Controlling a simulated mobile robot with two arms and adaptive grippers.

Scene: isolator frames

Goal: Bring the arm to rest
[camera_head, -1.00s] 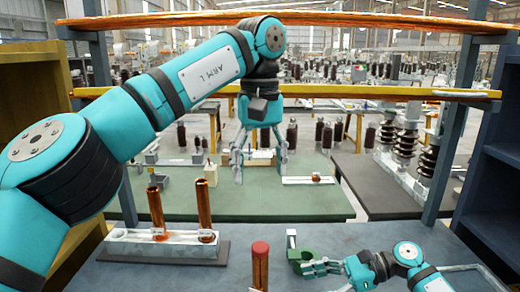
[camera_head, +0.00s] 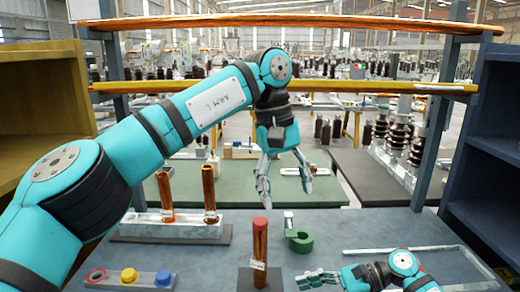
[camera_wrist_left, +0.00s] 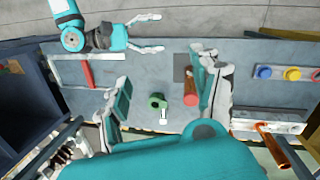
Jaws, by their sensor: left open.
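My left arm reaches in from the left in the head view. Its teal and grey gripper (camera_head: 284,182) hangs with its fingers apart and empty, above the blue-grey table (camera_head: 330,225). In the left wrist view the same fingers frame a green clamp (camera_wrist_left: 158,101) and a red-capped copper rod (camera_wrist_left: 191,87) from above; neither is gripped. My right gripper (camera_head: 316,279) is low at the table's right front. In the left wrist view (camera_wrist_left: 148,32) its two fingers are apart with nothing between them.
The red-capped rod (camera_head: 260,245) stands on a dark base. A grey holder (camera_head: 185,230) with two copper rods is at the left, above a strip (camera_head: 145,279) with coloured rings. Orange bars (camera_head: 285,88) cross behind the arm. Shelves (camera_head: 492,150) flank the table.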

